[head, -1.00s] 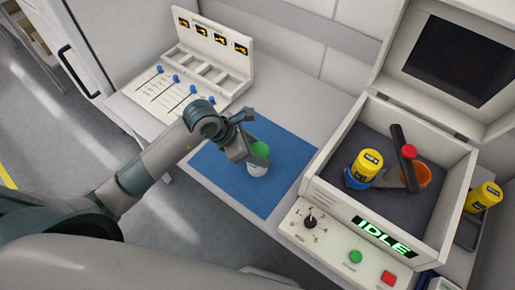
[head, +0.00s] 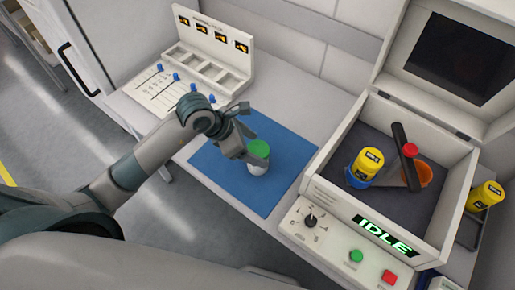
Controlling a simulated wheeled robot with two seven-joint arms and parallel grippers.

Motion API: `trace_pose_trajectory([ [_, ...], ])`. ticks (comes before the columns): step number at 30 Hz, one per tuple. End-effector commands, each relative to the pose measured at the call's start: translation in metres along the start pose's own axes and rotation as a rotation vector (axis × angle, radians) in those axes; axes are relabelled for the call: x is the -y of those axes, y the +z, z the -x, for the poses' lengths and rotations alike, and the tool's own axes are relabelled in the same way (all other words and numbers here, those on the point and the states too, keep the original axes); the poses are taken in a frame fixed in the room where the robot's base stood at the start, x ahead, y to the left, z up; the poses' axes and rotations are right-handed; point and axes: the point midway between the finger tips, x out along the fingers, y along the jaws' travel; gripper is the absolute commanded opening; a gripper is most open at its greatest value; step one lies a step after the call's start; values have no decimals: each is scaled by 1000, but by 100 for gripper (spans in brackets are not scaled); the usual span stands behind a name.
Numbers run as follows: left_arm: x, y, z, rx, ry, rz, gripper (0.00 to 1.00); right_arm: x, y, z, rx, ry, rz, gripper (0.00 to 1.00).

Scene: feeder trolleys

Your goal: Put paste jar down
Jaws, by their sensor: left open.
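The paste jar (head: 258,165) is white with a green lid and stands upright on the blue mat (head: 222,184) in the middle of the head view. My left gripper (head: 243,143) is open just to the upper left of the jar, with its fingers close to the lid. I cannot tell whether a finger still touches the jar. My right gripper is not in view.
Right of the mat stands an open machine (head: 317,192) marked IDLE, holding a yellow jar (head: 367,163) and an orange cup (head: 425,175). Another yellow jar (head: 485,196) is at far right. A white slotted panel (head: 158,97) stands behind. The mat's front is clear.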

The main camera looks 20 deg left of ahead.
Motion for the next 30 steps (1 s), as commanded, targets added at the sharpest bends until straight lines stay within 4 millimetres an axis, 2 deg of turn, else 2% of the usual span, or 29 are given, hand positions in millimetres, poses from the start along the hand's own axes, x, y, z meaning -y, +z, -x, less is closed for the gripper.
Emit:
trace_pose_trajectory([
  [15,-1,0,84,0,3,-3,71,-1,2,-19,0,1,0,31],
  [21,0,0,98,0,1,-2,71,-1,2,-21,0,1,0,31],
  [30,0,0,99,0,0,-2,71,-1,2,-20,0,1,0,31],
])
